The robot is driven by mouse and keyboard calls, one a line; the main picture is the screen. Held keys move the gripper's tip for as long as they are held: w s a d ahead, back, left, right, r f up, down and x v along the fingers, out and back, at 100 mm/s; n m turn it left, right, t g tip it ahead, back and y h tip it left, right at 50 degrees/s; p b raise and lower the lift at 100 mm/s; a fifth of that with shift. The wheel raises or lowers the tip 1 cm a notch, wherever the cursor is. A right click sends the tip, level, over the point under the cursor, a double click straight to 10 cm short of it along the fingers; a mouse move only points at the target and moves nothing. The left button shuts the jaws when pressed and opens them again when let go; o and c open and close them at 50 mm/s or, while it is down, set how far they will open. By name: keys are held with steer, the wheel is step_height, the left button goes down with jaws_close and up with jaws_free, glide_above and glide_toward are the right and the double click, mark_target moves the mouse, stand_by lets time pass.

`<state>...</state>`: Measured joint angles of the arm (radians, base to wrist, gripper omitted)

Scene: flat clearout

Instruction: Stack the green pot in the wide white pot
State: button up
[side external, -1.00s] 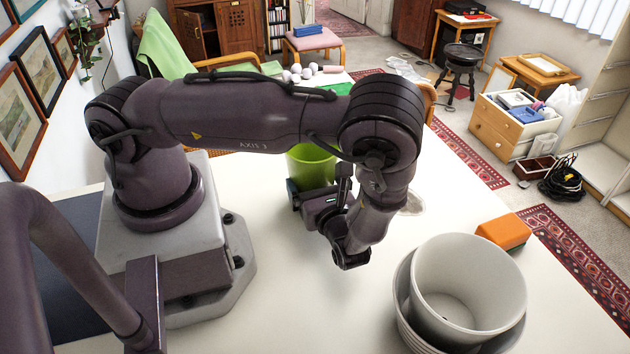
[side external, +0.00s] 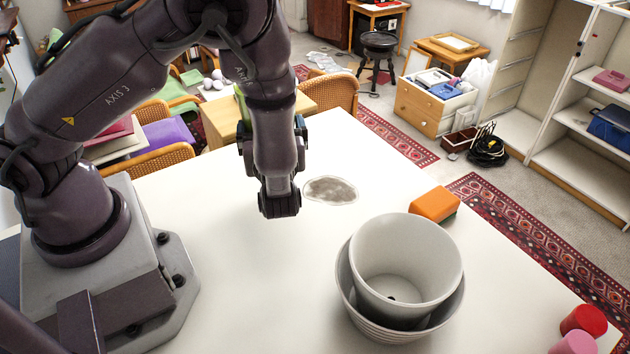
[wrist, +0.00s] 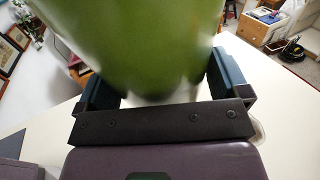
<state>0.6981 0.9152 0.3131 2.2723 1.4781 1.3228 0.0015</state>
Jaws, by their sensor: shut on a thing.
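The green pot (wrist: 135,40) fills the top of the wrist view, between the two fingers of my gripper (wrist: 160,85). My gripper is shut on it. In the side view my wrist hides nearly all of the pot and the fingers. The wide white pot (side external: 347,300) stands on the table at the lower right, with a ribbed outer wall. A second, lighter white pot (side external: 385,290) sits inside it, slightly tilted, and its inside looks empty. My gripper is to the left of and behind these white pots in the side view, apart from them.
An orange block (side external: 435,204) lies just behind the white pots. A grey patch (side external: 330,190) lies flat on the table (side external: 250,280) near my wrist. A red cylinder (side external: 583,321) and a pink one (side external: 573,343) show at the lower right.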

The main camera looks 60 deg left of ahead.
steer(key=w+d+r+m+t+h, duration=0.3)
steer(key=w+d+m+t+h, duration=0.1)
steer(key=w+m+t+h, duration=0.2)
steer(key=shift+w+d+r+t, duration=0.2)
steer(key=shift+d+t, duration=0.1)
steer(key=shift+t, duration=0.6)
steer(key=s+a+f+n+g+y, duration=0.1)
steer(key=s+a+n+g+y, duration=0.1)
steer(key=s+g+y, duration=0.1)
steer(key=s+a+f+n+g+y, duration=0.1)
steer(key=n+g, duration=0.1)
steer(key=shift+s+a+f+y, duration=0.2)
steer(key=shift+a+f+y, duration=0.1)
steer(key=shift+a+f, duration=0.05)
steer(key=s+n+g+y, duration=0.1)
steer(key=s+n+g, duration=0.1)
steer(key=g, duration=0.1)
steer(key=s+a+f+n+g+y, duration=0.1)
steer(key=s+n+g, duration=0.1)
steer(key=g, duration=0.1)
steer(key=s+f+n+g, duration=0.1)
steer(key=s+n+g, duration=0.1)
steer(key=s, duration=0.1)
steer(key=shift+s+a+f+g+y, duration=0.1)
steer(key=shift+a+f+g+y, duration=0.1)
steer(key=shift+a+g+y, duration=0.15)
steer(key=shift+s+n+g, duration=0.3)
steer(key=shift+s+g, duration=0.05)
steer(key=shift+g, duration=0.2)
steer(key=shift+f, duration=4.85)
